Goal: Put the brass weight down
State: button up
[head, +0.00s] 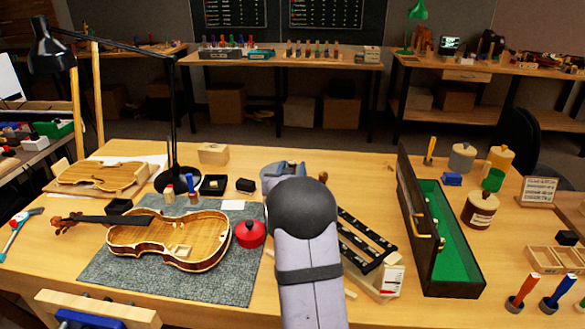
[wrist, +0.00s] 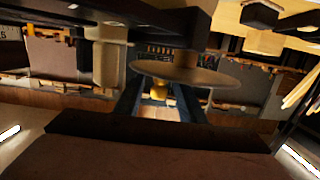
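My gripper (wrist: 159,90) shows in the wrist view as two dark blue-grey fingers that close in on a small yellow piece. I take this piece to be the brass weight (wrist: 158,89); the view is dim and most of its shape cannot be made out. In the head view my arm hides the weight and the fingertips. Only a blue-grey part of my gripper shows past the arm, above the bench right of the mat. Whether the weight touches anything below it cannot be seen.
A violin (head: 170,238) and a red round pot (head: 250,234) are on the grey mat (head: 105,272) left of my arm. A black slotted rack (head: 362,240) and an open green-lined case (head: 448,235) stand right. A black lamp (head: 172,120) and a wooden block (head: 213,153) stand behind.

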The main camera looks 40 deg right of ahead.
jog(key=v, duration=0.3)
jog(key=b+v, duration=0.1)
jog(key=v, duration=0.2)
jog(key=shift+s+a+r, duration=0.15)
jog(key=shift+s+r, duration=0.1)
jog(key=shift+s, duration=0.05)
jog(key=shift+o, duration=0.5)
jog(key=shift+s+a, duration=0.1)
